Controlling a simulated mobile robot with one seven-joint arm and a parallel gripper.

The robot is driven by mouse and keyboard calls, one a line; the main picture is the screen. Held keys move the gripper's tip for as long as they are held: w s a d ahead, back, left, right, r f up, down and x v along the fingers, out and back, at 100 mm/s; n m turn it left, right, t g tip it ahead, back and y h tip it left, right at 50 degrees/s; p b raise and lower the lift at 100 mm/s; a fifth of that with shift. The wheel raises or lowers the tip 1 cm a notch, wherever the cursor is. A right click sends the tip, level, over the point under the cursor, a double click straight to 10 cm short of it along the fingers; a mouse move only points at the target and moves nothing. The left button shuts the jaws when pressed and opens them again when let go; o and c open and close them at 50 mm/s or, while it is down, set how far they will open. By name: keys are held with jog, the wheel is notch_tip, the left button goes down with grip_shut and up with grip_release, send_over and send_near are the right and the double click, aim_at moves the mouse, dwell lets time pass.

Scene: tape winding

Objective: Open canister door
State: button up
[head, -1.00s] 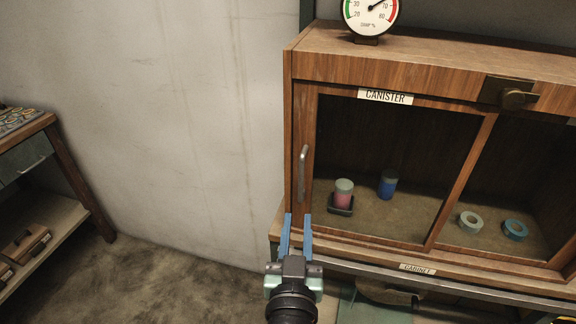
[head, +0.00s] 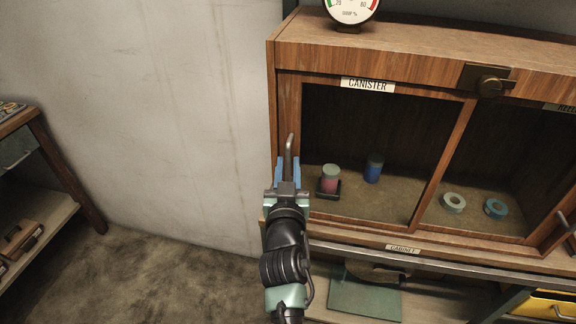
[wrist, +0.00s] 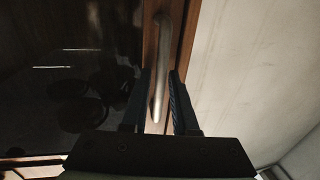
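The canister door (head: 340,207) is the left glazed, wood-framed door of the cabinet, under the "CANISTER" label (head: 367,85), and it looks closed. Its upright metal handle (head: 290,147) is on the door's left side. My gripper (head: 288,172) is at the handle's lower part in the head view. In the wrist view, the handle (wrist: 160,60) runs down between the two fingers of my gripper (wrist: 159,85). The fingers are apart, with a visible gap on the right side of the handle. Contact on the left side is hard to tell.
Behind the glass are a pink canister (head: 330,178), a blue canister (head: 374,168) and two tape rolls (head: 453,203). A brass latch (head: 487,82) is on the cabinet top edge. A shelf (head: 40,230) stands at left. Open floor lies between.

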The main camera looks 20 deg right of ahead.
grip_shut()
dwell(1.4)
